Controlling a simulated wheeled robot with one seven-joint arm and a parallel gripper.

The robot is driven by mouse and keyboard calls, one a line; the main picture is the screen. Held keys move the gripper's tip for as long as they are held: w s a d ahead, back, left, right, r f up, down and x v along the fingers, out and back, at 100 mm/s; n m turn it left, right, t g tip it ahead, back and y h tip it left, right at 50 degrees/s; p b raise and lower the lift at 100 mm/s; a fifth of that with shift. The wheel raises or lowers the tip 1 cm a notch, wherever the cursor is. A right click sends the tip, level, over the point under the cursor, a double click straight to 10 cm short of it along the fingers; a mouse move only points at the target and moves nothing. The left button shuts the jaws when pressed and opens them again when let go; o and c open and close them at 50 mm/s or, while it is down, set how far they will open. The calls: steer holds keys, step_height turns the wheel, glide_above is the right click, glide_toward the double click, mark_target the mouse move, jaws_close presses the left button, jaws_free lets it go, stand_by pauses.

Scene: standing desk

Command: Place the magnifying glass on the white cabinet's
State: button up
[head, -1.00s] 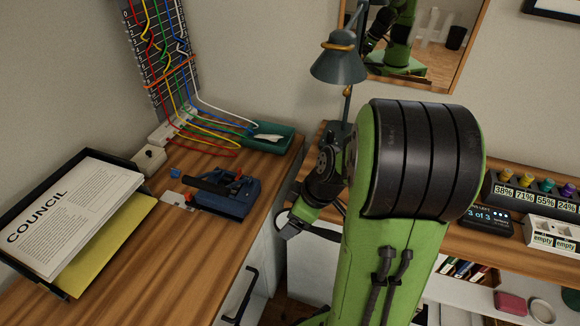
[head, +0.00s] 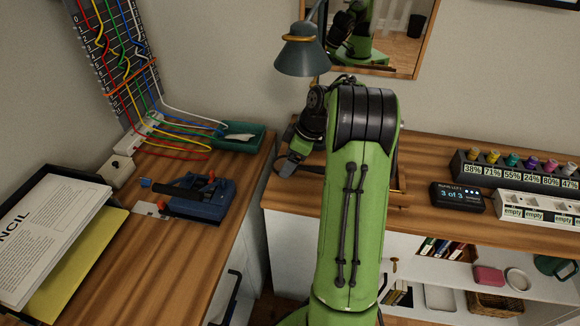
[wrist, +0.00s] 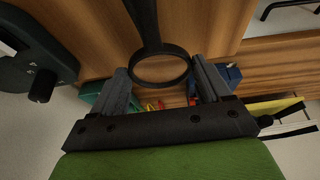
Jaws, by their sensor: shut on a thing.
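The magnifying glass shows in the wrist view as a dark round rim (wrist: 160,69) with a dark handle running up out of the picture. My gripper (wrist: 163,82) is shut on its rim, one finger on each side.
A grey lamp (head: 302,55) stands close behind my gripper. The left top holds a blue tool (head: 200,200), a green tray (head: 240,138), cables and a paper tray (head: 45,240). The right desk holds a labelled rack (head: 515,172) and a small display (head: 457,197). Bare wood lies at the left top's front.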

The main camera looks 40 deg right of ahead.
mark_target(307, 167)
step_height(307, 167, down, 3)
steer(key=shift+b, duration=0.55)
steer(key=shift+r, duration=0.15)
steer(key=o, duration=1.1)
steer(key=shift+o, duration=0.2)
steer(key=shift+a, duration=0.1)
steer(key=p+v, duration=0.5)
steer(key=v, duration=0.7)
